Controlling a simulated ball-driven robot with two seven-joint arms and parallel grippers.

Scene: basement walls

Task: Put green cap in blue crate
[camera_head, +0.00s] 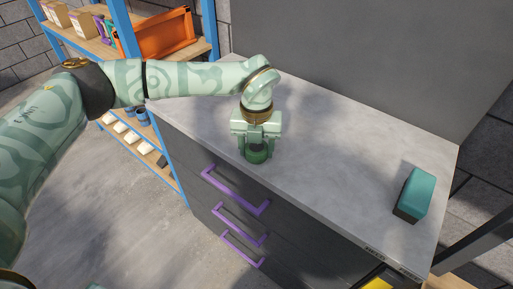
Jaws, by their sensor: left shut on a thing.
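My left arm comes in from the left and reaches over a grey worktop. My left gripper (257,147) points down near the worktop's front edge. It is shut on the green cap (257,156), a dark green round piece low between the fingers. The gripper hides the upper part of the cap. I cannot tell whether the cap touches the worktop. I see no blue crate in this view. My right gripper is not in view.
The grey worktop (330,170) is mostly clear. A teal and dark block (416,194) lies at its right. Drawers with purple handles (236,190) are below. A blue-framed shelf with an orange crate (165,36) and small boxes stands at the back left.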

